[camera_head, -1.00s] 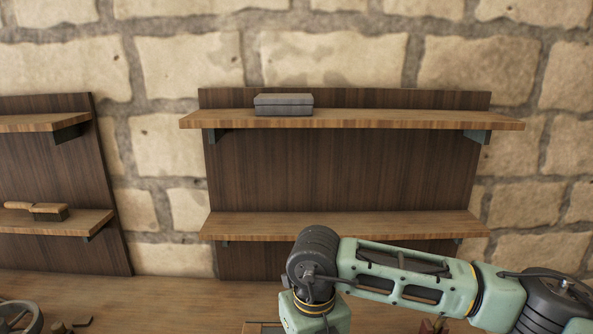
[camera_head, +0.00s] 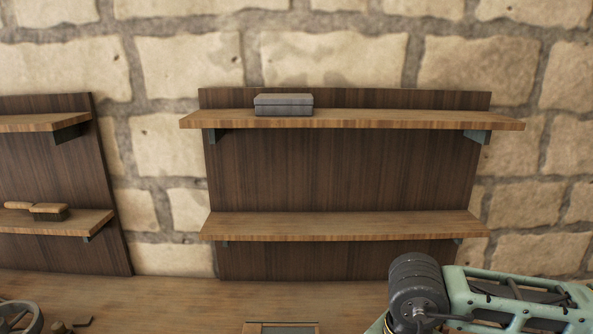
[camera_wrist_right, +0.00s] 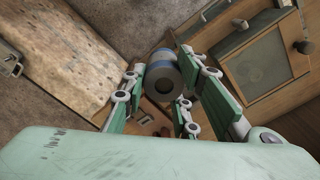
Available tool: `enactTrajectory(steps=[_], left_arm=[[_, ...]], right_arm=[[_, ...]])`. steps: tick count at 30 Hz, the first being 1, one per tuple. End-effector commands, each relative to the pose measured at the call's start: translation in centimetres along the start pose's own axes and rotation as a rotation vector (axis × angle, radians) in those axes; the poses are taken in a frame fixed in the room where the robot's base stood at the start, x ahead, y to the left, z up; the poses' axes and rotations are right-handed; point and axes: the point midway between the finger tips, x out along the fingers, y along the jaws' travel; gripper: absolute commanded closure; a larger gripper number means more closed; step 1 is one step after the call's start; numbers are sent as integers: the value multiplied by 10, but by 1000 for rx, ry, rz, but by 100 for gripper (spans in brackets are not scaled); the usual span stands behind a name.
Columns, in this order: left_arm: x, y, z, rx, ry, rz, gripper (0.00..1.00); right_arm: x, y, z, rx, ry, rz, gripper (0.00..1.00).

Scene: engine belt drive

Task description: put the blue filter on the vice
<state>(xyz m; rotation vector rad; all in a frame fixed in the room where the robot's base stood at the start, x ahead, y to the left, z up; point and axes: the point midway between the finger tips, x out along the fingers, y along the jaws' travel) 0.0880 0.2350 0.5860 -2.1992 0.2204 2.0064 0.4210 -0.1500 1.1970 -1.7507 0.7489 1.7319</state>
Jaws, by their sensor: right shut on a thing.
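The blue filter (camera_wrist_right: 163,72), a short cylinder with a blue band and a dark round hole in its grey end, sits between the fingers of my right gripper (camera_wrist_right: 160,88) in the right wrist view. The fingers are closed on it from both sides. In the head view only my right arm shows at the lower right, and neither its gripper nor the filter is in the picture. I cannot make out the vice in either view. My left gripper is not in view.
A grey box (camera_head: 283,104) stands on the upper shelf (camera_head: 400,119). A brush (camera_head: 38,210) lies on the left shelf. A grey ring-shaped part (camera_head: 20,316) is at the bench's left. The bench (camera_head: 180,300) is clear in its middle. A wooden cabinet (camera_wrist_right: 255,60) shows in the wrist view.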

Motion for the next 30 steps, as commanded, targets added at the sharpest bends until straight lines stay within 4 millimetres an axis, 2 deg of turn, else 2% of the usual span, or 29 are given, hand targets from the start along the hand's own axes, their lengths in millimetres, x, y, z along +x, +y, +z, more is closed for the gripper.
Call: enactTrajectory(steps=[6,14,16,30], left_arm=[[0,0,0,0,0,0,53],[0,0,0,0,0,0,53],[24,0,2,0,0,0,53],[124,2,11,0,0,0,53]], right_arm=[[1,30,-2,-406,-4,2,90],[1,58,-1,-807,-10,0,90],[25,58,0,-818,-11,1,90],[126,58,0,-813,-10,0,90]])
